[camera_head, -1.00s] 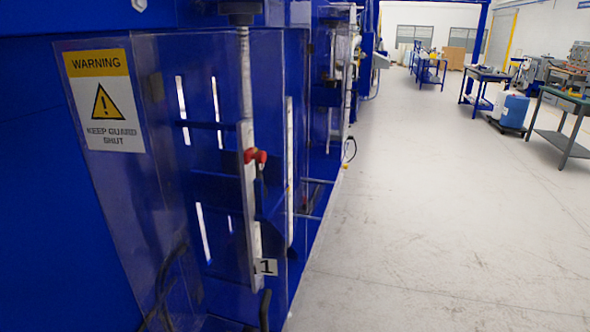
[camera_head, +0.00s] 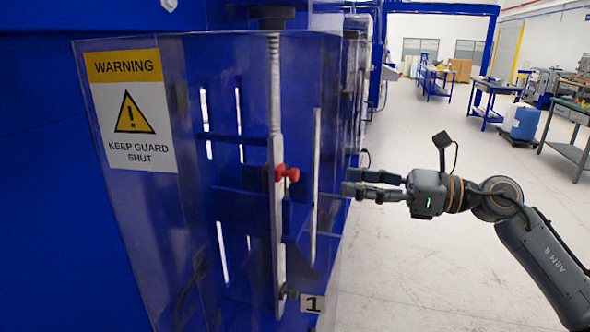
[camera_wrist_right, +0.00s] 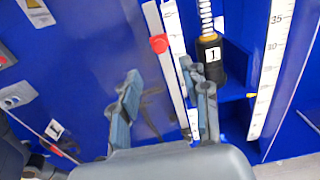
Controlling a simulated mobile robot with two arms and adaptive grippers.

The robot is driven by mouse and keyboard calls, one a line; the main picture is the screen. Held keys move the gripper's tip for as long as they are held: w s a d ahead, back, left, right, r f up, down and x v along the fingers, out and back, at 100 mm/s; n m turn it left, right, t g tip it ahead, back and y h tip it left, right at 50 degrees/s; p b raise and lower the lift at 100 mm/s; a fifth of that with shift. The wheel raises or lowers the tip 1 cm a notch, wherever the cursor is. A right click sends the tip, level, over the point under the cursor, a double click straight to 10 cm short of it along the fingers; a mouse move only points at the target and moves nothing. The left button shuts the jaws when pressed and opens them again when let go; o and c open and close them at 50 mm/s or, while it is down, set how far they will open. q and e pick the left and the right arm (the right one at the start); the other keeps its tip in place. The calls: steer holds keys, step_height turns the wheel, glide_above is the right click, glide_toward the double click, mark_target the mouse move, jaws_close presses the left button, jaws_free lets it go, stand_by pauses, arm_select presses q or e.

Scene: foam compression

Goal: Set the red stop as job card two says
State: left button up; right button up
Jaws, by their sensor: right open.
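The red stop (camera_head: 287,173) sits on an upright metal rail (camera_head: 277,220) at the edge of the clear guard. It also shows in the right wrist view (camera_wrist_right: 159,43), on the rail ahead of my fingers. My right gripper (camera_head: 352,183) is open and empty, at the right of the stop in the head view and apart from it. Its two fingers (camera_wrist_right: 162,80) stand spread in the wrist view. A plate marked 1 (camera_head: 312,303) is at the rail's foot. No job card can be made out. My left gripper is out of view.
The clear guard (camera_head: 190,240) bears a warning sign (camera_head: 131,110). In the wrist view, a numbered scale (camera_wrist_right: 273,60) stands right of a black cylinder marked 1 (camera_wrist_right: 210,60). A blue drum (camera_head: 523,122) and benches stand far right. The floor between is open.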

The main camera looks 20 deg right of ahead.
steer(key=p+x, duration=0.5)
steer(key=x, duration=0.6)
steer(key=shift+w+a+p, duration=0.2)
steer(key=shift+a+p, duration=0.15)
steer(key=shift+p, duration=0.05)
jaws_close()
